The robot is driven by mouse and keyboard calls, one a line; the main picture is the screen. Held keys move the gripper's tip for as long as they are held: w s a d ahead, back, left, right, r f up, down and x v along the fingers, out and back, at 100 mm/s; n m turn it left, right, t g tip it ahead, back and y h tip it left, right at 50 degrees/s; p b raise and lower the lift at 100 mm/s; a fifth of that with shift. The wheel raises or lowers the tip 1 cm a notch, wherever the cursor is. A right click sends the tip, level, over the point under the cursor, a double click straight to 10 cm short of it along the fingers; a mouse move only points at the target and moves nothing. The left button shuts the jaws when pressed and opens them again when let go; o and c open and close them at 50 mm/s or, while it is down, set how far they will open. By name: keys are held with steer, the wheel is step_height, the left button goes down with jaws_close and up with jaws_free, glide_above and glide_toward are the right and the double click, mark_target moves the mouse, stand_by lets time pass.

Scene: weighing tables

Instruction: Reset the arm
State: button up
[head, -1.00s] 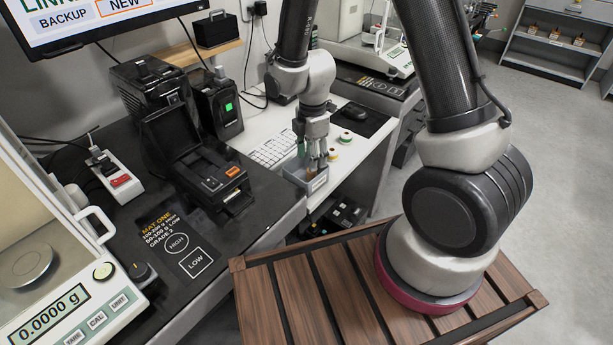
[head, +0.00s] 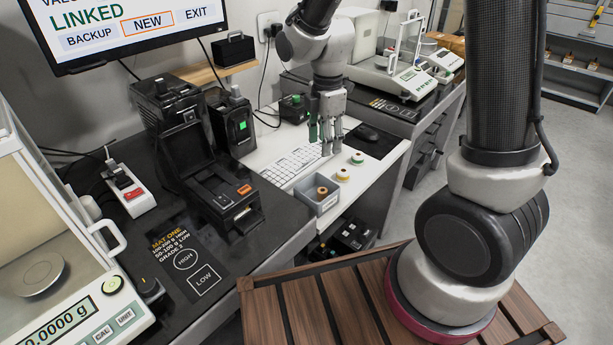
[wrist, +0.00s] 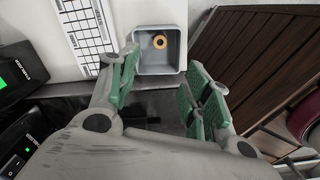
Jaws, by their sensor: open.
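My gripper (head: 327,138) hangs fingers-down over the white table near the keyboard. In the wrist view my gripper (wrist: 160,92) has its two green-padded fingers spread apart with nothing between them. A small grey bin (head: 318,201) stands at the front edge of the white table, below and in front of my gripper. It also shows in the wrist view (wrist: 172,72), beyond the fingertips. One orange-brown ring-shaped roll (wrist: 159,42) lies in the bin.
The dark bench at left holds a black device with an open lid (head: 215,190) and a balance (head: 108,300). A monitor (head: 140,25) hangs at upper left.

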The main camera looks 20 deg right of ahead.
steer(key=s+d+r+m+t, duration=0.4)
steer(key=s+d+r+m, duration=1.1)
steer(key=s+r+m, duration=0.3)
steer(key=shift+s+m, duration=0.5)
steer(key=shift+m, duration=0.6)
